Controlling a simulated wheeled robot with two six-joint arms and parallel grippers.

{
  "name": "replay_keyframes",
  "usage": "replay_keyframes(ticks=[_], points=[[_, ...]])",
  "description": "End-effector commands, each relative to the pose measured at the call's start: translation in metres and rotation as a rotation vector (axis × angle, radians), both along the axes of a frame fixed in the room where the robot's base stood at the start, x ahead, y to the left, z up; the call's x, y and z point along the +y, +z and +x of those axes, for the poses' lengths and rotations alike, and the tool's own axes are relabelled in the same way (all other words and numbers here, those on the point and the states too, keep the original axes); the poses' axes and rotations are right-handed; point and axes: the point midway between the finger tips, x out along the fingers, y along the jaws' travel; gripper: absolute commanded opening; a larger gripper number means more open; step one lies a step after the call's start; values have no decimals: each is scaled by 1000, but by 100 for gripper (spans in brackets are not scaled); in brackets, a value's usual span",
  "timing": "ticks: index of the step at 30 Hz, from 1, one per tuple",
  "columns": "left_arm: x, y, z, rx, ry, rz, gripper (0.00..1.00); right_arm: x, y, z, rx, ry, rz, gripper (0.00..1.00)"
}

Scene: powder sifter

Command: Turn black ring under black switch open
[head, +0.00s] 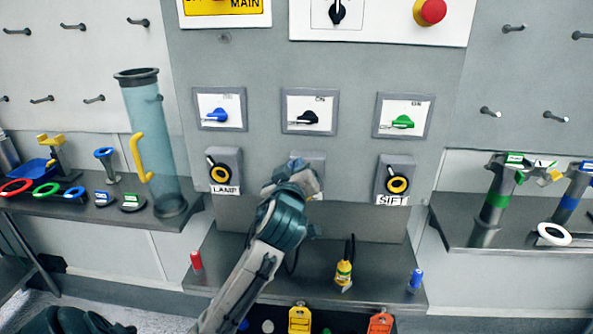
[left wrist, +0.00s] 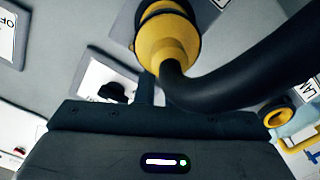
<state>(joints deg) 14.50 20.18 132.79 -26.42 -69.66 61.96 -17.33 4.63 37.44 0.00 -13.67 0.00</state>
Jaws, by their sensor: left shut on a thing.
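The black switch (head: 306,117) is on the white middle plate of the grey panel. It also shows in the left wrist view (left wrist: 113,92). The grey socket housing (head: 309,157) below it is mostly hidden by my left gripper (head: 297,178), so its ring cannot be made out. In the left wrist view a yellow plug-like part (left wrist: 166,38) with a thick black cable (left wrist: 245,70) lies in front of my left gripper (left wrist: 150,90). The gripper is shut on this part. Whether it sits in the socket is hidden. My right gripper is not in view.
Sockets with yellow rings, marked LAMP (head: 222,174) and SIFT (head: 396,184), flank the middle one. A yellow plug (head: 344,271) stands on the shelf below, with a red piece (head: 196,260) and a blue piece (head: 416,278). A clear cylinder (head: 150,120) stands left.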

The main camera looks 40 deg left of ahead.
Motion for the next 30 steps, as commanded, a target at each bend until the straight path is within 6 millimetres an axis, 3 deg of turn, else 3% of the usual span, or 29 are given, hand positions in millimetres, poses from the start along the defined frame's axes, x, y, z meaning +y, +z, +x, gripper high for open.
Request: replay_keyframes(ticks=[11, 12, 15, 25, 30], points=[[0, -1, 0, -1, 0, -5, 0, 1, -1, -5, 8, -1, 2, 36], [0, -1, 0, -1, 0, -5, 11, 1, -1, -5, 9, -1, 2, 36], [0, -1, 0, -1, 0, -5, 30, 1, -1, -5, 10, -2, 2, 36], [-1, -1, -2, -2, -1, -5, 31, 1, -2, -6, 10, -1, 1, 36], [-12, -3, -18, -4, -2, -8, 31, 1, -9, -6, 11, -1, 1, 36]])
